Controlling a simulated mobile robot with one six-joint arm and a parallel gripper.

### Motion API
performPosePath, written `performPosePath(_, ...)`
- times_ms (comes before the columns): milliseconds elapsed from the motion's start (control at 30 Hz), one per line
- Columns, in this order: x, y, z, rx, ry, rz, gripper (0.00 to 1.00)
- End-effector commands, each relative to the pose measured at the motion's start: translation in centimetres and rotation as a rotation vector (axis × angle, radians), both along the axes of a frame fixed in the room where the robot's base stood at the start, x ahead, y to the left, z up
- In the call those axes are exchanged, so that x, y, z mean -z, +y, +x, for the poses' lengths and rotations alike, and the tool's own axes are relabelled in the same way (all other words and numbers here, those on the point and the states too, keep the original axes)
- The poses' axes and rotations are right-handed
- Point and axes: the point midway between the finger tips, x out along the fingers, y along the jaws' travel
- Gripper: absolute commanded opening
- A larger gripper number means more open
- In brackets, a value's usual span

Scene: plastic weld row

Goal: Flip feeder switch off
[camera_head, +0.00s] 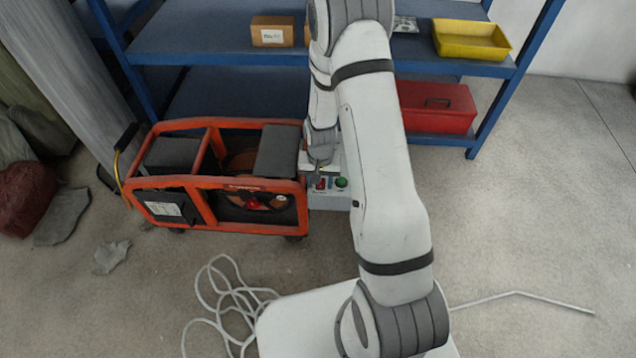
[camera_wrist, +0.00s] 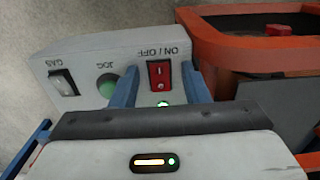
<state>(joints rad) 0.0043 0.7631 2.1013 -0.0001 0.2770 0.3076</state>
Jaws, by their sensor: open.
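The feeder box (camera_head: 330,200) is a pale grey housing beside an orange-framed cart. In the wrist view its panel (camera_wrist: 85,55) appears upside down. It has a red rocker switch (camera_wrist: 160,74) labelled ON/OFF, with a lit green lamp (camera_wrist: 163,103) beside it. A green JOG button (camera_wrist: 107,85) and a GAS switch (camera_wrist: 63,82) are further left. My gripper (camera_wrist: 162,72) is open, its two blue fingers on either side of the red switch. I cannot tell whether they touch the panel or which way the rocker is pressed.
The orange cart frame (camera_head: 215,182) stands close on the left. A blue shelf rack (camera_head: 180,40) is behind, holding a red toolbox (camera_head: 436,108), a yellow tray (camera_head: 471,40) and a cardboard box (camera_head: 272,31). A pale cable (camera_head: 225,290) lies on the floor. Floor at right is mostly clear.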

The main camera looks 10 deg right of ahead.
Motion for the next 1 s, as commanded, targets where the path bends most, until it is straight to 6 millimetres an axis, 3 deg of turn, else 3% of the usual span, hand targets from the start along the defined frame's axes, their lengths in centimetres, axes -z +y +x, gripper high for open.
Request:
performPosePath(267, 0.14, -0.03, 0.01, 0.001, 0.000, 0.000, 0.42)
performPosePath(767, 0.13, -0.04, 0.01, 0.001, 0.000, 0.000, 0.01)
performPosePath(1000, -0.25, -0.16, 0.21, 0.004, 0.046, 0.012, 0.00)
